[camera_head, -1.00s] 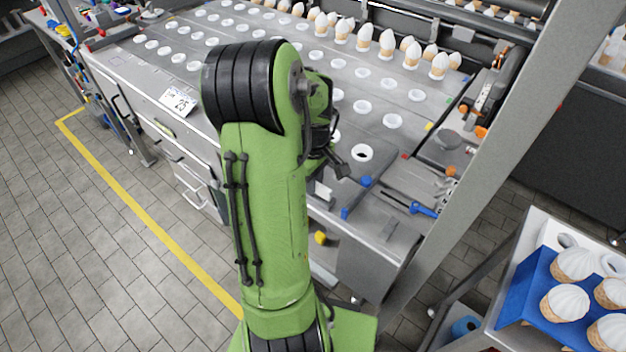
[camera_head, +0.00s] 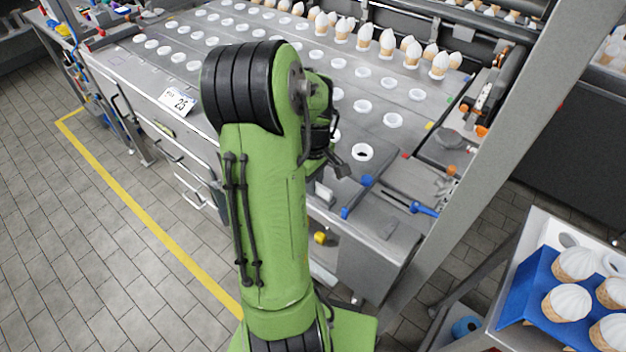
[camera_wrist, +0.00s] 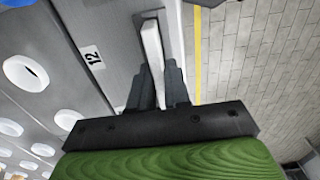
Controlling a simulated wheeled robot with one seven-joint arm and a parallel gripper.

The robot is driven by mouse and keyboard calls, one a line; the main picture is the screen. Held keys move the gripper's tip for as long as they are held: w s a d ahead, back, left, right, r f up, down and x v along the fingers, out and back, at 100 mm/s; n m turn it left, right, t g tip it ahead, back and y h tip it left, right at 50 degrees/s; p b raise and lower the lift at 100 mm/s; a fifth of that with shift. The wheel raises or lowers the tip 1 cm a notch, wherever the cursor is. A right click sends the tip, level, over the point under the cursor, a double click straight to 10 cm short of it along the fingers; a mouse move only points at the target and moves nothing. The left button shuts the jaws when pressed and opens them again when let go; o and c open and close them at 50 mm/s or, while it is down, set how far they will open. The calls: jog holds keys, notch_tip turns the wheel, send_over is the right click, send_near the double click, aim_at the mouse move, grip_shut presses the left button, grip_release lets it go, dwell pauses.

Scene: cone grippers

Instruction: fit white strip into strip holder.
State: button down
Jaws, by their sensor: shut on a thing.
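In the wrist view, my gripper (camera_wrist: 158,72) is shut on the white strip (camera_wrist: 153,48). The strip stands out lengthwise beyond the fingers, and its near end is hidden between them. Its far end lies by a grey slotted piece at the machine's edge, which looks like the strip holder (camera_wrist: 145,15). I cannot tell whether the strip is inside it or just over it. In the head view, my green arm hides most of this area, and a small white piece (camera_head: 324,194) shows beside it at the front edge.
The metal conveyor table (camera_head: 290,88) has rows of white-rimmed holes and filled cones at the back. Blue clips (camera_head: 366,181) sit near the front corner. A cart with a blue tray (camera_head: 522,290) stands at right.

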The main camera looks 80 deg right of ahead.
jog(key=shift+f, duration=0.2)
jog(key=shift+r, duration=0.45)
jog(key=shift+f+b, duration=0.45)
jog(key=shift+f, duration=0.05)
dwell(2.4)
jog(key=shift+r, duration=0.2)
jog(key=shift+r+p, duration=0.35)
jog(key=shift+f+b, duration=0.5)
jog(key=shift+b, duration=0.1)
dwell(2.1)
